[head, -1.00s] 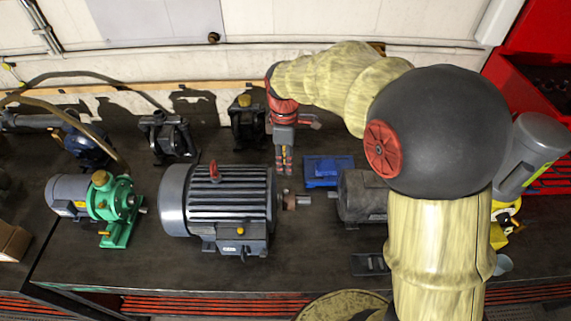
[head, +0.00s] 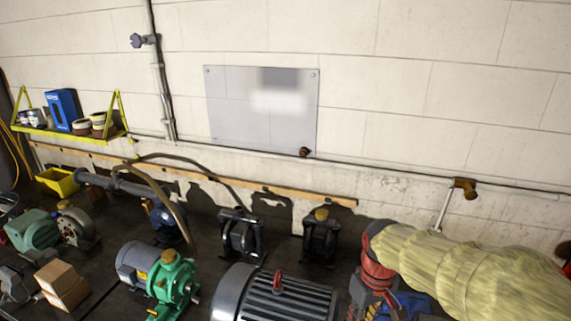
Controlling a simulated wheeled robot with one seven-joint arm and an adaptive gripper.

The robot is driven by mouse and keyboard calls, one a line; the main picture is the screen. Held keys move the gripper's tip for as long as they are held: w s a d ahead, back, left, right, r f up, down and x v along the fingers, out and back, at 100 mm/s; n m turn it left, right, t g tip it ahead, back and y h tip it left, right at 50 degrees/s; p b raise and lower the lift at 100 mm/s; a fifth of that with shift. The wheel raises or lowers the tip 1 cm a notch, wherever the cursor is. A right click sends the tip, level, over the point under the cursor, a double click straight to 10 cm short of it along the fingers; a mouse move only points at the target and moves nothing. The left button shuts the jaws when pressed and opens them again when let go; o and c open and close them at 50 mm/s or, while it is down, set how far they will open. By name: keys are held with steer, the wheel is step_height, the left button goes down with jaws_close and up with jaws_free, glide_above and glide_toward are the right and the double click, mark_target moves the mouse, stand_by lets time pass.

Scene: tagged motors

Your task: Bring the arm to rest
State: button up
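My gripper (head: 369,300) is at the bottom edge of the head view, right of centre. It hangs below a red wrist at the end of my arm, which wears a pale yellow sleeve (head: 470,270). Its lower part is cut off by the picture's edge, so I cannot tell if its fingers are open or shut. A large grey finned motor (head: 275,295) with a red lifting eye stands just left of the gripper. A blue object (head: 408,305) shows partly behind the gripper. No held object can be made out.
A green pump with a grey motor (head: 172,280), two black pumps (head: 320,238), small boxes (head: 62,282) and a yellow bin (head: 58,181) stand on the dark bench. A yellow shelf (head: 70,132) and a grey panel (head: 262,110) are on the wall behind.

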steer(key=s+f+m+t+b, duration=0.1)
steer(key=s+m+t+b, duration=0.3)
steer(key=s+b, duration=0.7)
steer(key=s+t, duration=0.1)
steer(key=s, duration=0.2)
steer(key=shift+d+f+b, duration=0.3)
steer(key=shift+f, duration=0.05)
